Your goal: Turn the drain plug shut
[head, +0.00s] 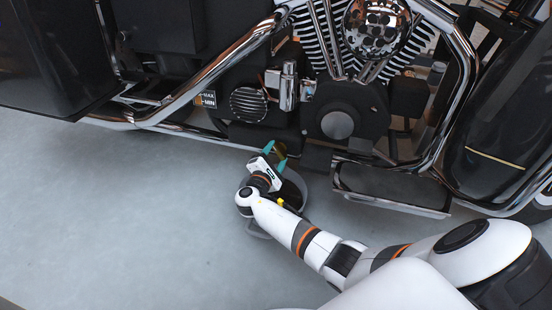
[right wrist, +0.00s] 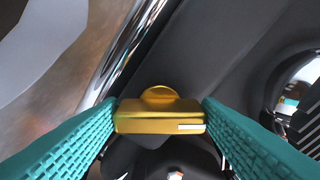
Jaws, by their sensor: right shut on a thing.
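The drain plug (right wrist: 160,122) is gold, with a flat bar-shaped grip and a rounded part behind it. In the right wrist view it sits between the two teal fingers of my right gripper (right wrist: 160,125), which is shut on it. The bar lies straight across the picture with a small white mark at its right end. In the head view my right gripper (head: 275,155) reaches under the motorcycle's engine (head: 265,137), and the plug is mostly hidden there. My left gripper is out of view.
A dark round pan-like thing (head: 293,190) is partly hidden under my right wrist. A chrome frame tube (right wrist: 122,52) runs close beside the plug. A chrome-edged footboard (head: 390,203) juts out to the right. The grey floor (head: 110,220) at left is clear.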

